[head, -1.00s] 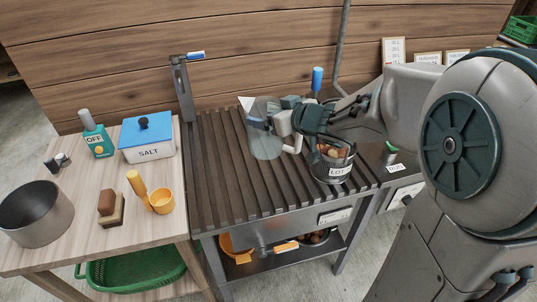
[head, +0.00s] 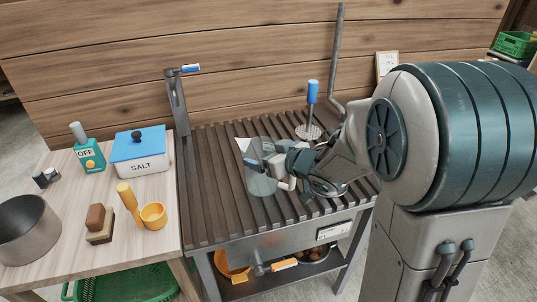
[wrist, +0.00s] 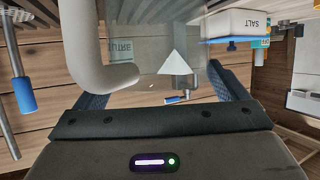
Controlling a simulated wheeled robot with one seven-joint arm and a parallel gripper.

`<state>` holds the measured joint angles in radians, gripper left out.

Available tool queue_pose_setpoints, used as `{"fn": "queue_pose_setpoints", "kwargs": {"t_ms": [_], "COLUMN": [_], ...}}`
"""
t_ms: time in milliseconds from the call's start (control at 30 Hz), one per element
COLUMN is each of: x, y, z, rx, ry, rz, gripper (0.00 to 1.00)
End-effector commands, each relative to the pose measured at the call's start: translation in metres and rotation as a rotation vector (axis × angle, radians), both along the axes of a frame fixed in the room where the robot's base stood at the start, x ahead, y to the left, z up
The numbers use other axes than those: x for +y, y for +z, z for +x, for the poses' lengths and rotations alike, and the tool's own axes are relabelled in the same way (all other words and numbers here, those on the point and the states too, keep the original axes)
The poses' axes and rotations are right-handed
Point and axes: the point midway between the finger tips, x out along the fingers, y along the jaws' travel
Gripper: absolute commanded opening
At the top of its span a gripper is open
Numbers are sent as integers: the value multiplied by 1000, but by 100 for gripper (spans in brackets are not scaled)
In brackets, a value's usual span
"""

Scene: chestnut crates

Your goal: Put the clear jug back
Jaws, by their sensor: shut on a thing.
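The clear jug (head: 261,180), see-through with a pale handle and a white triangular patch at its rim, is over the slatted grey rack. My gripper (head: 276,166) is shut on it from the right. In the wrist view the jug (wrist: 150,55) fills the space between the two dark fingers, with its thick pale handle (wrist: 84,45) at the left. The jug looks close to upright. I cannot tell whether its base touches the slats. My gripper and forearm hide part of its right side.
The slatted rack (head: 215,200) is bare left of the jug. A tap (head: 176,105) stands at its back left, a blue-handled skimmer (head: 313,95) at its back right. A salt box (head: 141,157) and orange cup (head: 153,215) are on the left table. My arm covers the right side.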

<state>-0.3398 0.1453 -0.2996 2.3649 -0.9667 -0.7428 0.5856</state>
Motion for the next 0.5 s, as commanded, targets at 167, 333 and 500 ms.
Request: {"fn": "queue_pose_setpoints", "kwargs": {"t_ms": [167,333,500], "x": [0,0,-8], "y": [-2,0,8], "z": [0,0,-9], "rx": [0,0,0], "ry": [0,0,-3], "rz": [0,0,1], "gripper": [100,100,100]}}
